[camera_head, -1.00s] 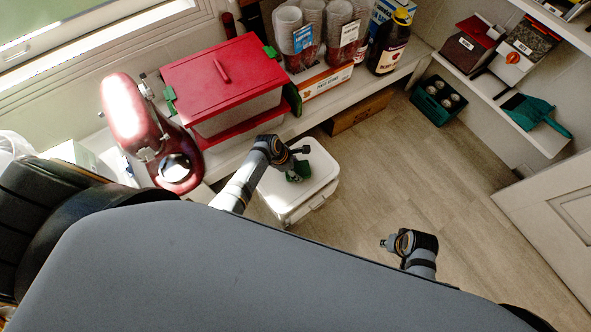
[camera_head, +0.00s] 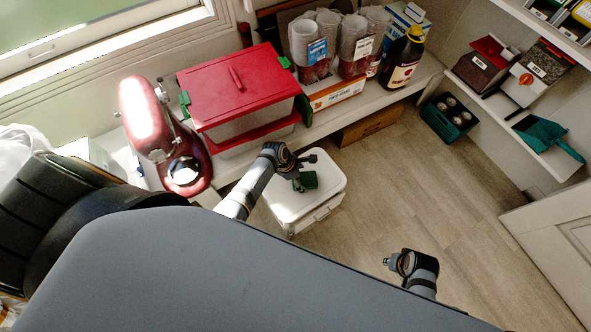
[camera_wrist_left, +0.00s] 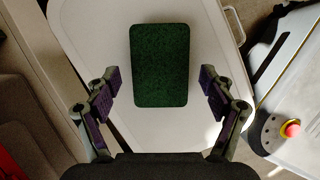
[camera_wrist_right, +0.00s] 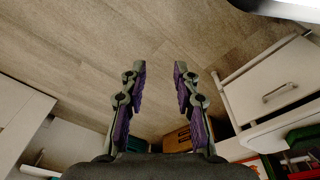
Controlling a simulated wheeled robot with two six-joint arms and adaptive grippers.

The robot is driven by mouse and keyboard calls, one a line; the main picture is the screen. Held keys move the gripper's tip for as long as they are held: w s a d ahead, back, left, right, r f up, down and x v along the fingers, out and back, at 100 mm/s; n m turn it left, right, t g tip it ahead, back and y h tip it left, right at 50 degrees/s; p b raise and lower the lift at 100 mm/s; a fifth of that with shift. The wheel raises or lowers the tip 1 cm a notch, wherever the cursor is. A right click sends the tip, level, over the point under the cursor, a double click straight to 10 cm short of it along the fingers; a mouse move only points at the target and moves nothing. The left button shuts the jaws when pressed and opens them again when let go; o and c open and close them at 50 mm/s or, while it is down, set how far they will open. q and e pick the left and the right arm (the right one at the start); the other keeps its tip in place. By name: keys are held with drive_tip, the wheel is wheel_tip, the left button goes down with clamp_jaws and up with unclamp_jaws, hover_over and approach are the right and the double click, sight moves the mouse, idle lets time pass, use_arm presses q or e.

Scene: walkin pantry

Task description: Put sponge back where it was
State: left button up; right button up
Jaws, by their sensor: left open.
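The sponge is a dark green block (camera_head: 309,180) by the lid of a white bin (camera_head: 283,208) in the head view. In the left wrist view the sponge (camera_wrist_left: 160,65) lies over the white lid (camera_wrist_left: 100,40), ahead of the fingertips and centred between them. My left gripper (camera_head: 304,172) is open, with a clear gap on both sides of the sponge; neither finger touches it. I cannot tell whether the sponge rests flat on the lid. My right gripper (camera_wrist_right: 159,68) is empty over the floor, its fingers apart; it also shows in the head view (camera_head: 388,262).
A shelf with a red-lidded box (camera_head: 237,88), a red mixer (camera_head: 160,135), cups (camera_head: 335,40) and a dark bottle (camera_head: 402,58) runs behind the bin. A green caddy (camera_head: 449,117) stands at the back right. The floor (camera_head: 400,190) right of the bin is clear.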

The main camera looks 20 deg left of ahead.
use_arm(q)
drive_tip(key=p+v, duration=0.2)
drive_tip(key=v, duration=0.3)
drive_tip(key=shift+p+v, duration=1.25)
drive_tip(key=shift+v, duration=1.55)
use_arm(e)
drive_tip(key=s+d+f, duration=0.3)
drive_tip(key=s+f, duration=0.4)
drive_tip(key=f, duration=0.2)
drive_tip(key=shift+s, duration=0.2)
